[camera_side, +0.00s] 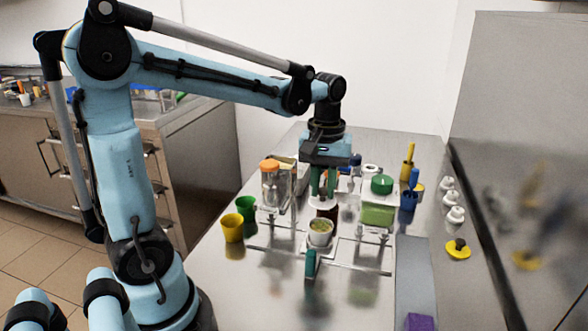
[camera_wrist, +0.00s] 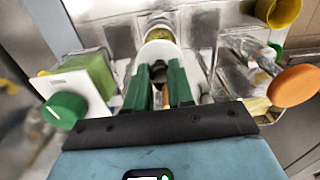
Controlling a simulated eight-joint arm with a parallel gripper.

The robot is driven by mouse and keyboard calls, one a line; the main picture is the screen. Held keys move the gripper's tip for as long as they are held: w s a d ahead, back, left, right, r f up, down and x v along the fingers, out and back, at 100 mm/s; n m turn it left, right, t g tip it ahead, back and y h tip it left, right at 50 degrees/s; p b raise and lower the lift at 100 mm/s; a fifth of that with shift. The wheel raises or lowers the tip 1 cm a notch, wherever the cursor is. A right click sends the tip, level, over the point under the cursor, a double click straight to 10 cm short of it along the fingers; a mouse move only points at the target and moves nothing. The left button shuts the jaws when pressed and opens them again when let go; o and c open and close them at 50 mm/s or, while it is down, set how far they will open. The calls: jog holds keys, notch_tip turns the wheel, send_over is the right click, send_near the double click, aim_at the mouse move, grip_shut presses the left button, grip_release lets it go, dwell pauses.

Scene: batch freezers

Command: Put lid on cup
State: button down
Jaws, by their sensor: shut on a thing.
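A white cup (camera_side: 320,239) with yellow-green contents stands upright in the middle of the steel table. It also shows at the top of the wrist view (camera_wrist: 160,34). My gripper (camera_side: 325,192) points down just behind the cup in the side view. Its green fingers (camera_wrist: 160,84) are shut on a white round piece, apparently the lid (camera_side: 326,204), which lies above and behind the cup rim, not on it. The fingers hide much of this piece in both views. Something dark brown shows below it; I cannot tell whether they touch.
Yellow (camera_side: 232,230) and green (camera_side: 246,205) cups are at the left edge. A teal upright piece (camera_side: 311,263) stands in front. The front table area is largely clear.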

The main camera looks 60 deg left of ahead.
aim_at(322, 200)
jog(key=shift+f, duration=2.8)
jog(key=shift+f, duration=0.2)
jog(key=shift+c, duration=2.1)
grip_release()
jog(key=shift+r, duration=3.5)
grip_shut()
